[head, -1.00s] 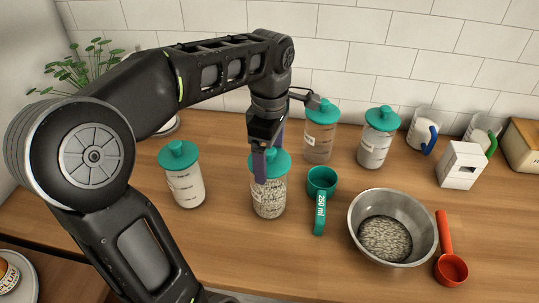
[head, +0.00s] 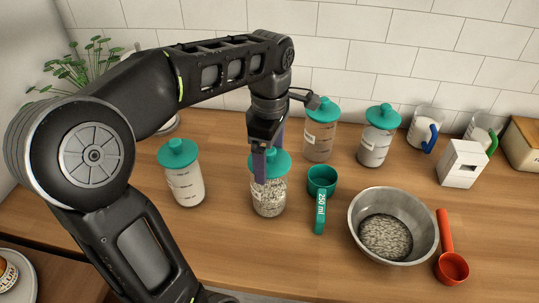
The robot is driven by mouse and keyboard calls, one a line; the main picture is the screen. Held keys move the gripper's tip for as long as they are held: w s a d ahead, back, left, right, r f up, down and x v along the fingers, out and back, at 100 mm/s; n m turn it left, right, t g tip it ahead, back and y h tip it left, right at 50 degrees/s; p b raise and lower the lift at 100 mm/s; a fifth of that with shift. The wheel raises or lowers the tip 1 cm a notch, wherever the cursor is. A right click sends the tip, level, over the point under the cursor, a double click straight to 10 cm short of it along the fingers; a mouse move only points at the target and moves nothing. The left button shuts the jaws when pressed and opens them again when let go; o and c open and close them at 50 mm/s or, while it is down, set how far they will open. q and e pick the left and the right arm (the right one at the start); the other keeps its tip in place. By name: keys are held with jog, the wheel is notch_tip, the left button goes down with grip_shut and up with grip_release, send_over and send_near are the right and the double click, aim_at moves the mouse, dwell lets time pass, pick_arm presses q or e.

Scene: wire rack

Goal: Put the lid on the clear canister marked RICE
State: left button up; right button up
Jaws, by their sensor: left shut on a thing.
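A clear canister (head: 269,199) with speckled grains inside stands upright on the wooden counter, left of centre; I cannot read a RICE marking on it. A teal lid (head: 277,163) sits at its mouth; I cannot tell whether it is fully seated. My left gripper (head: 268,165) points down from above and is shut on the lid, its fingers hiding part of the lid and the canister's upper left side. My right gripper is not in view.
Other teal-lidded canisters stand at left (head: 184,178) and behind (head: 319,135) and (head: 378,140). A teal 250 ml cup (head: 320,200) is close on the right, then a metal bowl (head: 360,232) of grains and a red scoop (head: 453,266). The front counter is clear.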

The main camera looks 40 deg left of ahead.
pick_arm(q)
jog(key=shift+f, duration=0.1)
dwell(0.3)
jog(key=o, duration=1.9)
jog(key=shift+r+p, duration=2.85)
jog(key=shift+r, duration=0.7)
jog(key=shift+f, duration=0.1)
